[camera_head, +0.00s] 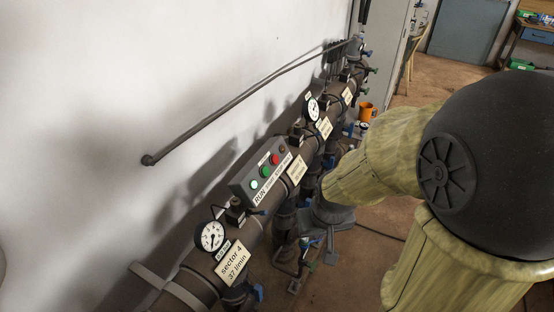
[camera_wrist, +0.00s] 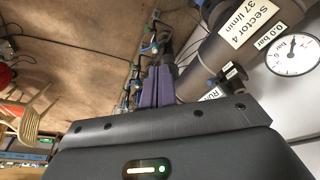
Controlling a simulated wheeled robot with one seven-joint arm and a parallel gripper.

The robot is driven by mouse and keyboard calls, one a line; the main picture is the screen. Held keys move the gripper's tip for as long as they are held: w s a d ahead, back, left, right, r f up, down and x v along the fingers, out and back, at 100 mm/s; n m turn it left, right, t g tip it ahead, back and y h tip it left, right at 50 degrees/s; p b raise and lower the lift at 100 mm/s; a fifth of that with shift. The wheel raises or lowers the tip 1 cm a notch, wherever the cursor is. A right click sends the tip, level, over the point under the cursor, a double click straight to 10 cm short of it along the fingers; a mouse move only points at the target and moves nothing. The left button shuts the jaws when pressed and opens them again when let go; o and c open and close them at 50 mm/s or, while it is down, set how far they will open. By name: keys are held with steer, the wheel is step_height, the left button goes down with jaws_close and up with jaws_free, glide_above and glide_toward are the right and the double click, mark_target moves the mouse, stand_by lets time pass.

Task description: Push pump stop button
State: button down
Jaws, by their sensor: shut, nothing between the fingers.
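The grey control box (camera_head: 262,178) sits on the pipe manifold by the wall, with a label strip reading RUN, START, STOP and so on. The red stop button (camera_head: 275,159) is beyond the green start button (camera_head: 265,171). In the wrist view the box is mostly hidden behind my gripper body; only a corner of its RUN label (camera_wrist: 213,94) shows, and the stop button is out of sight. My gripper (camera_wrist: 158,72) is shut and empty, its fingers together beside the pipe. In the head view its dark wrist is right of the box, apart from the button.
The pipe carries a near gauge (camera_head: 210,236), a sector 4 plate (camera_head: 232,263), and more gauges and plates farther along. Blue-handled valves and thin pipework hang below it. Brown floor lies open to the right.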

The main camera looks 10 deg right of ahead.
mark_target(275, 159)
steer(key=w+d+n+t+y+p, duration=0.1)
steer(key=w+n+t, duration=1)
steer(key=w, duration=1.3)
steer(key=shift+w+d+r+n+t+y+p, duration=0.35)
steer(key=shift+d+n+p, duration=0.55)
steer(key=shift+n, duration=1.1)
steer(key=shift+w+d, duration=0.1)
steer(key=w+a+f+b, duration=0.2)
steer(key=w+a+f, duration=0.2)
steer(key=a, duration=0.2)
steer(key=shift+w+f+b, duration=0.15)
steer(key=shift+w+b, duration=0.05)
steer(key=shift+b, duration=0.15)
steer(key=shift+w+a+f+b, duration=0.2)
steer(key=shift+a+b, duration=0.1)
steer(key=shift+b, duration=0.1)
